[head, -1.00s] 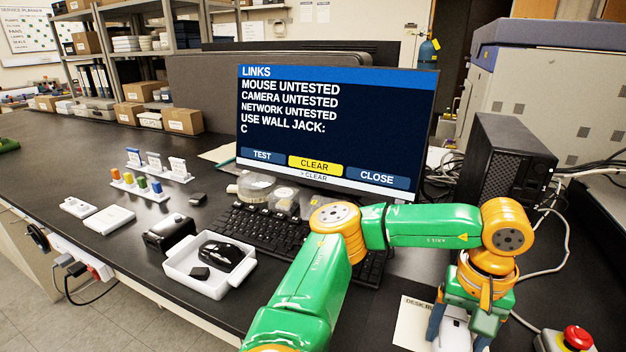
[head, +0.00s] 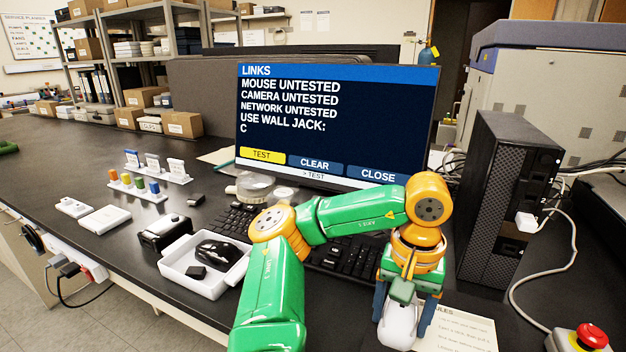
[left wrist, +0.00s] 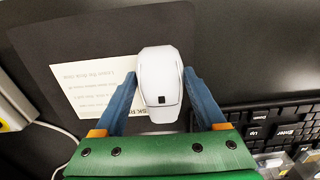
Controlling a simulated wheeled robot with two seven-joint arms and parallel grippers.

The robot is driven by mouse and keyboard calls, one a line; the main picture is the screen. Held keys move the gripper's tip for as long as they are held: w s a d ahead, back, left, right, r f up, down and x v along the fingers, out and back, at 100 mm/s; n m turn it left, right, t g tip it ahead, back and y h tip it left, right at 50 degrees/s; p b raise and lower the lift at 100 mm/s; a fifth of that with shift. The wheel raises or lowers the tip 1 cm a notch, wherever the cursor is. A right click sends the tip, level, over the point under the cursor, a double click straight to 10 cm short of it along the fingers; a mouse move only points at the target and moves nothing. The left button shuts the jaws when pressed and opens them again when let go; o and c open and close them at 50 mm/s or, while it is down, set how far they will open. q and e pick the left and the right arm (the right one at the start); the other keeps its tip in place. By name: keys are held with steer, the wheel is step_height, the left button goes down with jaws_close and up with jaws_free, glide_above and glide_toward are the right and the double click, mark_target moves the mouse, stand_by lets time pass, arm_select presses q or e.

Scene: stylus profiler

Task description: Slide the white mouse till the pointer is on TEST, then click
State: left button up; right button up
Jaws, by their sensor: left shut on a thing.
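The white mouse (head: 398,328) lies on a dark mat near the front of the desk, and it also shows in the left wrist view (left wrist: 163,80). My left gripper (head: 402,318) reaches down over it, its blue fingers on either side of the mouse; in the left wrist view (left wrist: 160,88) it is shut on the mouse. The monitor (head: 330,125) shows a LINKS page. The TEST button (head: 262,155) is lit yellow, and the line under the buttons reads "> TEST". CLEAR (head: 315,165) and CLOSE (head: 378,176) are blue. My right gripper is out of view.
A keyboard (head: 345,260) lies behind my left arm. A white tray (head: 175,267) holds a black mouse (head: 218,252). A paper card (head: 462,332) lies beside the white mouse. A red stop button (head: 591,337) and black computer tower (head: 505,190) stand at right.

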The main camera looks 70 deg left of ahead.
mark_target(400, 316)
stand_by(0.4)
arm_select(q)
steer(key=o, duration=1.5)
steer(key=shift+c, duration=0.2)
step_height(400, 316, up, 7)
steer(key=p, duration=0.6)
steer(key=shift+p, duration=0.3)
